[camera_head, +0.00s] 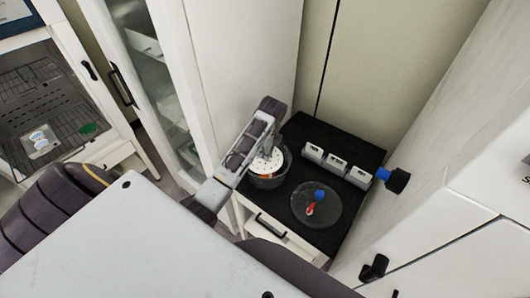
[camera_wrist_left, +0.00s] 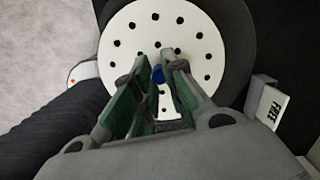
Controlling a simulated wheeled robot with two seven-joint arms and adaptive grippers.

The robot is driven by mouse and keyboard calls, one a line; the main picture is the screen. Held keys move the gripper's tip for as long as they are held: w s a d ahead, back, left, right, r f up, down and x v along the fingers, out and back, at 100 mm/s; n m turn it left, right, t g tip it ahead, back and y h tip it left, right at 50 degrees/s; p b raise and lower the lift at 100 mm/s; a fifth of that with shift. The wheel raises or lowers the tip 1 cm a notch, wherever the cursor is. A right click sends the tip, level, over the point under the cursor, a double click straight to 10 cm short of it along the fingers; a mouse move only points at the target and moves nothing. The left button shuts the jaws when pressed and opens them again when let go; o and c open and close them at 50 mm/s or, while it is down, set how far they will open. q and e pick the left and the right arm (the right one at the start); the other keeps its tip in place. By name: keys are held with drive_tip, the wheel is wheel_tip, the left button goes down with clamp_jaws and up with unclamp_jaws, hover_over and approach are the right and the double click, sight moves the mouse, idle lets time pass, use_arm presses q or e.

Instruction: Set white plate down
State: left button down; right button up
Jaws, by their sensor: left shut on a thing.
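The white plate (camera_head: 262,166) is a round disc with small dark holes. It also shows in the wrist view (camera_wrist_left: 202,40). My left gripper (camera_head: 268,148) is above the plate, its fingers pointing down. In the wrist view the left gripper (camera_wrist_left: 160,66) is closed on the plate's middle, where a small blue part shows between the fingers. The plate is over or in the mouth of a dark round vessel (camera_head: 267,183). Whether it rests on anything inside I cannot tell. The right gripper is not in view.
The vessel stands on a black cabinet top (camera_head: 345,229). A clear round lid (camera_head: 329,212) with a blue and red knob lies to its right. Several small white blocks (camera_head: 336,165) line the back. A white machine (camera_head: 445,150) with a blue-and-black fitting closes off the right.

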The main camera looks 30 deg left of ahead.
use_arm(q)
drive_tip(key=c, duration=1.5)
unclamp_jaws()
drive_tip(key=shift+o, duration=0.2)
drive_tip(key=shift+r, duration=0.1)
drive_tip(key=shift+r, duration=0.5)
drive_tip(key=shift+w+r, duration=0.25)
drive_tip(key=shift+r, duration=0.45)
drive_tip(key=shift+s+r, duration=0.2)
drive_tip(key=shift+r, duration=0.25)
wheel_tip(320, 180, up, 10)
drive_tip(key=d, duration=0.1)
drive_tip(key=shift+d+f, duration=0.2)
drive_tip(key=shift+f, duration=0.05)
